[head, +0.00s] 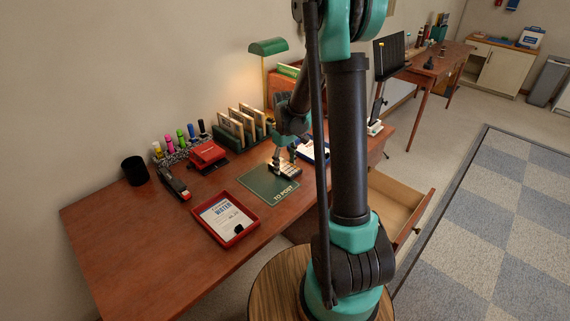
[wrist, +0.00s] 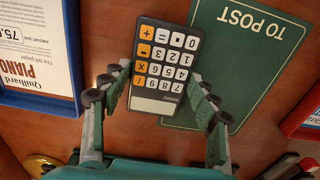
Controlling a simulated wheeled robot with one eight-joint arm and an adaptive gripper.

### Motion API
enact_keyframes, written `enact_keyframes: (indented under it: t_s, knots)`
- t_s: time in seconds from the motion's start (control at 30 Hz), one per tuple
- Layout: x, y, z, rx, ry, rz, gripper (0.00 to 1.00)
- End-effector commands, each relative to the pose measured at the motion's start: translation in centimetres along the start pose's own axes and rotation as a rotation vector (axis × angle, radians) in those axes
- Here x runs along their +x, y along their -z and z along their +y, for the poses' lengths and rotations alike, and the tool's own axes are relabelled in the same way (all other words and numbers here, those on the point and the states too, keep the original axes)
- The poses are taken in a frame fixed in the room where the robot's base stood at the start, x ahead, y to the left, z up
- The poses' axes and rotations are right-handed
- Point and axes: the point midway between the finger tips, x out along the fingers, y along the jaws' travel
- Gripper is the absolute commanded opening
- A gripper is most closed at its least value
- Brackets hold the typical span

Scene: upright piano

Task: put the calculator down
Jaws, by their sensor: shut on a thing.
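The calculator (wrist: 163,68) is dark with white and orange keys. In the wrist view it sits between the two fingers of my gripper (wrist: 160,76), which is shut on its sides. It overlaps the edge of the green mat (wrist: 255,45) marked TO POST, and part of it is over bare wood. In the head view the calculator (head: 288,170) is below my gripper (head: 284,158), at the far right corner of the green mat (head: 262,186). I cannot tell whether it touches the surface or hangs just above it.
A red tray (head: 252,231) with a water bill lies in front of the mat. A blue tray (wrist: 70,100) with a piano bill lies on the other side. A stapler (head: 174,183), black cup (head: 135,170) and red hole punch (head: 207,156) stand left. A drawer (head: 404,203) is open.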

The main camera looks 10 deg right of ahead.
Motion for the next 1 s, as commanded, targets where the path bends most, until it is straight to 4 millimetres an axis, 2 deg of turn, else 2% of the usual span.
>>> enact_keyframes:
  t_s: [0.33, 0.37, 0.53, 0.87, 1.0]
  knots:
    - [0.3, 0.0, 0.0, 0.0, 0.0, 0.0, 0.29]
    - [0.3, 0.0, 0.0, 0.0, 0.0, 0.0, 0.61]
    - [0.3, 0.0, 0.0, 0.0, 0.0, 0.0, 0.8]
    - [0.1, 0.0, 0.0, 0.0, 0.0, 0.0, 0.8]
    - [-0.9, 0.0, 0.0, 0.0, 0.0, 0.0, 0.8]
